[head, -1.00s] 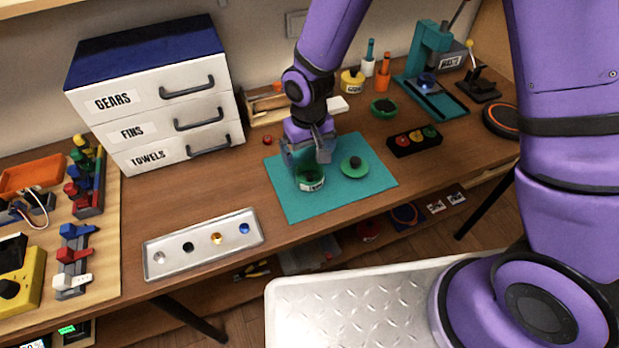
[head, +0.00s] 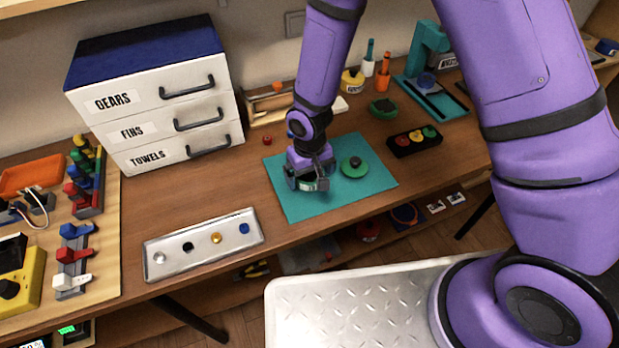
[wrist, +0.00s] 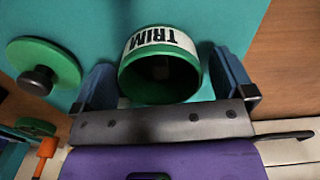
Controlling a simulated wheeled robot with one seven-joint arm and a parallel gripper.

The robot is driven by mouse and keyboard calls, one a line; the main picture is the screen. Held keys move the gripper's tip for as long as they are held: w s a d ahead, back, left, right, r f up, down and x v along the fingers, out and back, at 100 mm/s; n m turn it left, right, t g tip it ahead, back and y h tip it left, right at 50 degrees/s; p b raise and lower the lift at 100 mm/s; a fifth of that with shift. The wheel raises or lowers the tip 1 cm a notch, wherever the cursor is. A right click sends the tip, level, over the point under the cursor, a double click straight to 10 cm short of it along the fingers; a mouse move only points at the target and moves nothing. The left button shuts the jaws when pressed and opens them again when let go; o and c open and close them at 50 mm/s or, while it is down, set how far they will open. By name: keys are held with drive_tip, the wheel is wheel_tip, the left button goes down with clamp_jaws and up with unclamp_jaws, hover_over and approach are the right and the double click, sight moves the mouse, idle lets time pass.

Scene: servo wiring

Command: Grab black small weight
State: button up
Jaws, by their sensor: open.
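The black small weight (head: 188,246) sits in a metal tray (head: 165,270) at the front left of the table, in a row with silver, gold and blue pieces. My gripper (head: 309,183) is far to its right, over the teal mat (head: 290,205). In the wrist view my gripper (wrist: 165,85) is open, with one blue finger on each side of a green cup labelled TRIM (wrist: 160,42). The cup's mouth faces the camera and its inside is dark. In the head view my gripper mostly hides the cup. The weight is not in the wrist view.
A green lid with a black knob (head: 354,166) lies on the mat right of my gripper. A black box with coloured buttons (head: 413,141) is further right. A white drawer cabinet (head: 155,105) stands behind. Bare table lies between tray and cabinet.

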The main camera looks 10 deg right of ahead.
drive_tip(key=shift+c, duration=0.5)
drive_tip(key=c, duration=1)
